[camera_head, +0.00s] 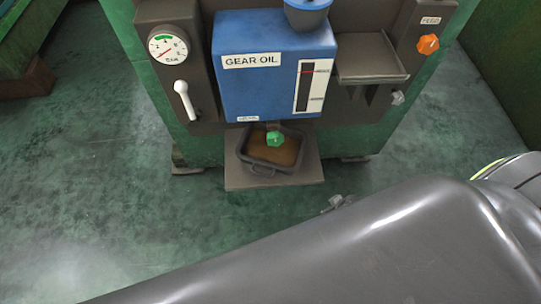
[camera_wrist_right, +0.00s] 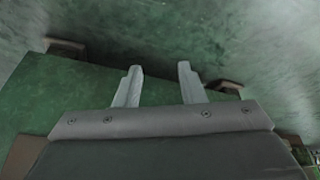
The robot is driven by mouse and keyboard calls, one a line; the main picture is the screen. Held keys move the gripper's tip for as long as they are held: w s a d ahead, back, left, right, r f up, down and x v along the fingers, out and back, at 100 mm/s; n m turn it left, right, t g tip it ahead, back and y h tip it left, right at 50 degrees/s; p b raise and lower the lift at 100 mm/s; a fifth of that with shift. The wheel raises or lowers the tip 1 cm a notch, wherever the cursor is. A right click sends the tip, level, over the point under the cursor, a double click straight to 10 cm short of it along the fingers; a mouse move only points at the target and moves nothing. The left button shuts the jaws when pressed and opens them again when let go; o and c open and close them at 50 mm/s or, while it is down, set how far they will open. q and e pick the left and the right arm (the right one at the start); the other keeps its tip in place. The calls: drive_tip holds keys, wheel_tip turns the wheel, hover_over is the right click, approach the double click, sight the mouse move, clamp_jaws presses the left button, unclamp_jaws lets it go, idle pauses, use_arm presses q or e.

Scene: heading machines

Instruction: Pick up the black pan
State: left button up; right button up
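The black pan (camera_head: 245,157) is a small dark tray with raised walls and a loop handle at its front. It holds brown liquid and sits on a grey ledge (camera_head: 295,181) below the blue gear oil tank (camera_head: 265,90). A green tap knob (camera_head: 275,139) overlaps its middle. My right gripper (camera_wrist_right: 159,67) is open in the right wrist view, with nothing between its fingers; the pan is not seen there. In the head view my large grey arm crosses the lower right. A small metal piece beside it may be a fingertip. My left gripper is not in view.
The green machine (camera_head: 150,95) carries a pressure gauge (camera_head: 169,48), a white lever (camera_head: 185,100), an orange knob (camera_head: 428,44) and a grey shelf (camera_head: 372,60) around the tank. The green floor (camera_head: 110,210) left of the ledge is clear.

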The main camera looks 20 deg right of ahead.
drive_tip(key=w+a+r+n+t+y+b, duration=0.1)
drive_tip(key=w+a+r+n+b, duration=0.15)
drive_tip(key=w+r, duration=0.25)
drive_tip(key=n+t+y+b, duration=0.2)
drive_tip(key=n+y+b, duration=0.3)
drive_tip(key=n, duration=0.2)
approach(266, 175)
drive_tip(key=b+x, duration=0.3)
drive_tip(key=x, duration=0.3)
drive_tip(key=shift+w+f, duration=0.2)
drive_tip(key=shift+w, duration=0.15)
drive_tip(key=x, duration=0.2)
drive_tip(key=b+x, duration=0.1)
drive_tip(key=x, duration=0.2)
drive_tip(key=shift+a+f+b, duration=0.25)
drive_tip(key=shift+b, duration=0.05)
drive_tip(key=shift+a+f, duration=0.1)
drive_tip(key=shift+f, duration=0.05)
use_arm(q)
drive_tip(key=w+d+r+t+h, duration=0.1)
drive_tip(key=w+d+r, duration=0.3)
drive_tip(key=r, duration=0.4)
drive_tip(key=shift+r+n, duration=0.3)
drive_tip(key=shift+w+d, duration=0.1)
use_arm(e)
drive_tip(key=shift+c, duration=0.3)
clamp_jaws()
